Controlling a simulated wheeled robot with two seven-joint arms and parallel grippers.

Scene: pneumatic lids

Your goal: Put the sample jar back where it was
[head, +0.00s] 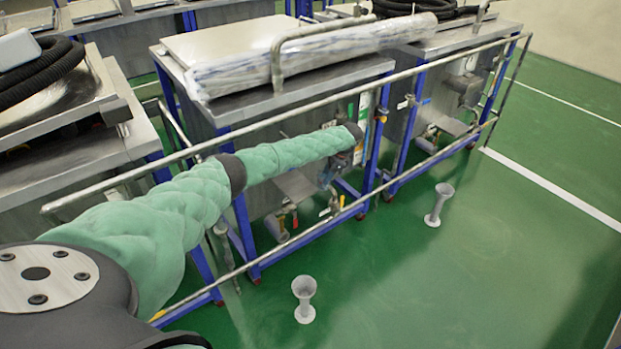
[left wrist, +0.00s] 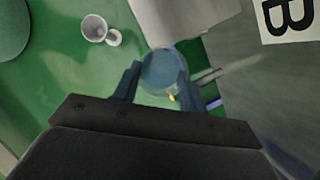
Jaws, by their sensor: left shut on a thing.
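In the left wrist view my left gripper (left wrist: 161,82) is shut on a round, bluish, see-through thing, which looks like the sample jar (left wrist: 162,72). The jar sits between the two dark fingertips, above the green floor and beside a grey metal surface. In the head view my left arm reaches from the left across the railing to the front of the middle metal tank. My left gripper (head: 342,163) is small and dark there, and I cannot make out the jar. My right gripper is not in view.
Two pale flared stands, one near (head: 304,298) and one farther (head: 438,205), rise from the open green floor. One stand (left wrist: 95,29) shows in the wrist view. A metal railing (head: 480,125) runs along the metal tanks (head: 235,52). A "B" label (left wrist: 290,18) is close by.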

